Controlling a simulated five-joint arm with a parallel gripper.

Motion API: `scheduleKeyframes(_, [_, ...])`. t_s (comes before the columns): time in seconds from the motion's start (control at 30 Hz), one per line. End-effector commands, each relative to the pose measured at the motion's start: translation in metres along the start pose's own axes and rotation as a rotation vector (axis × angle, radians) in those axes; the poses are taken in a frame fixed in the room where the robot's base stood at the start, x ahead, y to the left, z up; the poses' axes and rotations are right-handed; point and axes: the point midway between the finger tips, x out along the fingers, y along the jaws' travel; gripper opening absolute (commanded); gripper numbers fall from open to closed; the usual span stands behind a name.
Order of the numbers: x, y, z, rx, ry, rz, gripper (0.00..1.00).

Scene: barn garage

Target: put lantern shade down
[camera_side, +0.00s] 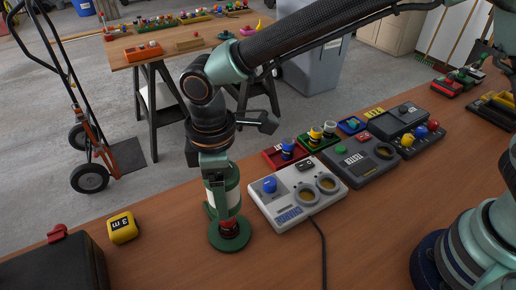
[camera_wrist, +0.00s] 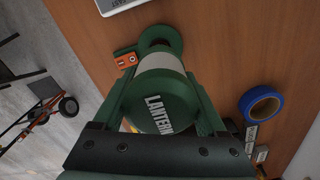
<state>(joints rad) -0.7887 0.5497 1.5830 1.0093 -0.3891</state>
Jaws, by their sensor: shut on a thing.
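The lantern shade (camera_side: 224,202) is a pale cylinder with a green cap, held about upright in the side view. My gripper (camera_side: 217,178) points down and is shut on its upper part. Below the shade is a round green lantern base (camera_side: 229,239) with a red part in its middle, standing on the bench. Whether the shade touches the base cannot be told. In the wrist view, the green cap marked LANTERN (camera_wrist: 165,113) sits between the fingers of my gripper (camera_wrist: 160,95), and the green base rim (camera_wrist: 160,34) shows beyond it.
A grey control box (camera_side: 297,193) with a blue knob stands close right of the base, its cable crossing the bench. A yellow tape measure (camera_side: 123,228) and a dark case (camera_side: 55,267) lie left. A blue tape roll (camera_wrist: 261,104) shows in the wrist view. Bench between tape measure and base is clear.

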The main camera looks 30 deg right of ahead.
Motion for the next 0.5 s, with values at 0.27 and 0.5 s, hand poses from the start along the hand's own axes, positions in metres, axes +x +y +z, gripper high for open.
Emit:
scheduleKeyframes(0.27, [-0.070,0.001,-0.001,0.000,0.006,0.003,0.15])
scheduleKeyframes(0.5, [-0.100,0.002,-0.001,0.001,0.003,0.001,0.15])
